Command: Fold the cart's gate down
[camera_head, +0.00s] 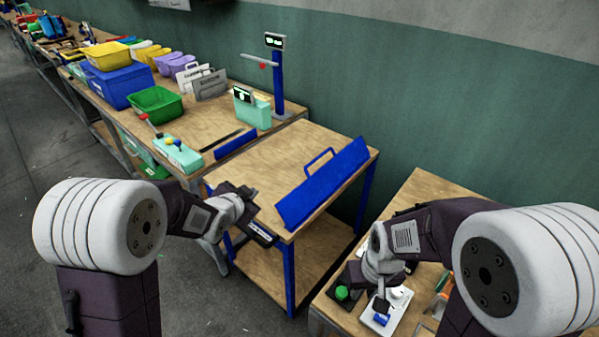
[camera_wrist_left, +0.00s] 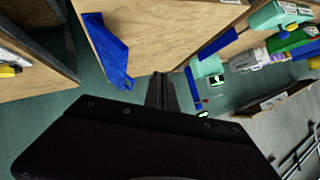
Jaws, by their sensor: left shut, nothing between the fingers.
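The cart (camera_head: 262,178) has a wooden top and blue legs. Its blue gate (camera_head: 322,186) is a long plate standing up along the right side of the top, with a blue loop handle (camera_head: 319,161) on its inner face. The gate also shows at upper left in the left wrist view (camera_wrist_left: 105,45). My left gripper (camera_head: 248,192) is shut and empty near the cart's left front edge, apart from the gate; its fingers show in the left wrist view (camera_wrist_left: 162,92). My right gripper (camera_head: 381,302) is over the right table; its fingers are too small to read.
A long bench (camera_head: 205,125) with green and blue bins and a scale-like post (camera_head: 278,85) stands behind the cart. A blue strip (camera_head: 236,144) lies at its near edge. The right table (camera_head: 430,187) holds a green button (camera_head: 342,292) and a blue part (camera_head: 381,319).

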